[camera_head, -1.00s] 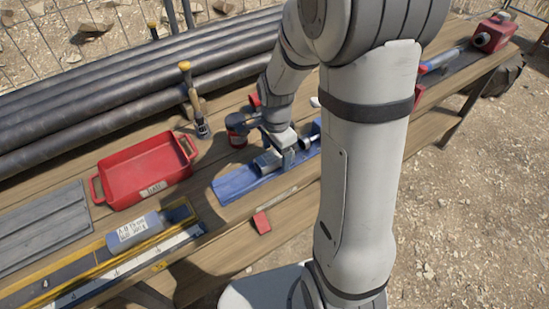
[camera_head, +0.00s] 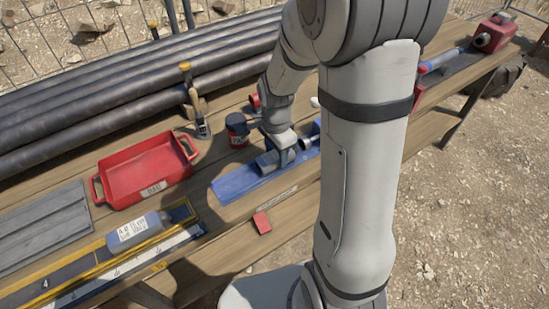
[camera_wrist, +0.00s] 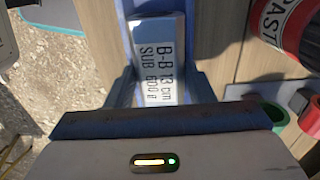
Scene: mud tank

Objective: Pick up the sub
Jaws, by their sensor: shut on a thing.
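The sub is a grey piece whose white label reads "B-B 73 cm SUB 600 g". In the wrist view the sub (camera_wrist: 158,52) lies between the two fingers of my gripper (camera_wrist: 161,90), which is shut on it. In the head view the sub (camera_head: 267,162) is on a long blue cradle (camera_head: 238,184), with my gripper (camera_head: 284,150) down over it. The far part of the sub is partly hidden by my gripper and arm. I cannot tell any gap between sub and cradle.
A red and dark paste can (camera_head: 238,131) stands close behind my gripper. Long dark pipes (camera_head: 120,85) run along the back. A small red block (camera_head: 262,222) lies in front.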

